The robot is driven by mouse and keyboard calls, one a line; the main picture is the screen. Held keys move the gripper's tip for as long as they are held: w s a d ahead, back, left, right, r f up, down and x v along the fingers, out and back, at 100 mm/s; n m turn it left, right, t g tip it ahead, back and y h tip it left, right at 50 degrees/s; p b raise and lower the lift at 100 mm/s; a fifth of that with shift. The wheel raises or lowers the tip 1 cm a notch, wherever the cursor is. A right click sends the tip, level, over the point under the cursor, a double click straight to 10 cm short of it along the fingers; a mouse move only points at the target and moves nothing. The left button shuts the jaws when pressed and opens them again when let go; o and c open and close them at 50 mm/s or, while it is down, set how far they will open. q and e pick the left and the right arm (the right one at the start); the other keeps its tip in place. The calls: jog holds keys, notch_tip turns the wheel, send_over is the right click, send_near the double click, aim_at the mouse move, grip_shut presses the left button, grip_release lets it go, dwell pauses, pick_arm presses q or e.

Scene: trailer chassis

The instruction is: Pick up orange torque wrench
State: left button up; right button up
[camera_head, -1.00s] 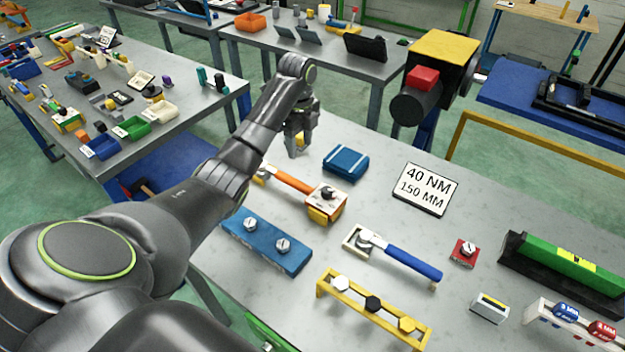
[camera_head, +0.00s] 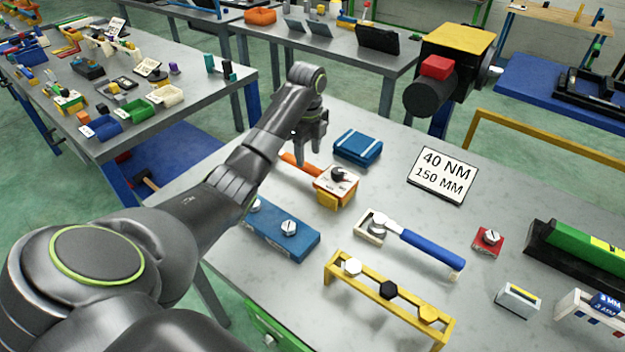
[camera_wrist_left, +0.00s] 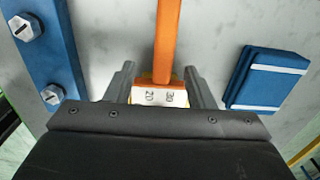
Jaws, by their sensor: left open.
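The orange torque wrench (camera_head: 297,161) lies on the grey table with its handle partly hidden behind my left gripper. One end meets a white and orange block (camera_head: 337,185) with a round dark knob on top. My left gripper (camera_head: 312,160) is open, pointing down over the handle. In the left wrist view, the orange handle (camera_wrist_left: 168,38) runs from the top edge down between the open fingers (camera_wrist_left: 162,82), to a white block marked 20 and 30 (camera_wrist_left: 160,97). I cannot tell whether the fingers touch anything. My right gripper is out of view.
A blue case (camera_head: 357,147) lies close to the right of the gripper. A blue block with bolts (camera_head: 282,233) lies nearer me. A blue-handled wrench (camera_head: 430,249), a yellow rack (camera_head: 372,290) and a sign (camera_head: 443,175) stand to the right.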

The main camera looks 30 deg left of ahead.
aim_at(311, 166)
pick_arm(q)
notch_tip(311, 166, down, 3)
jog(key=shift+p, duration=0.4)
jog(key=f, duration=0.1)
jog(key=f+p, duration=0.1)
jog(key=f, duration=0.1)
jog(key=shift+w+d+f, duration=0.15)
jog(key=shift+d+f, duration=0.05)
jog(key=shift+f, duration=0.6)
jog(key=shift+w+r, duration=0.1)
grip_shut()
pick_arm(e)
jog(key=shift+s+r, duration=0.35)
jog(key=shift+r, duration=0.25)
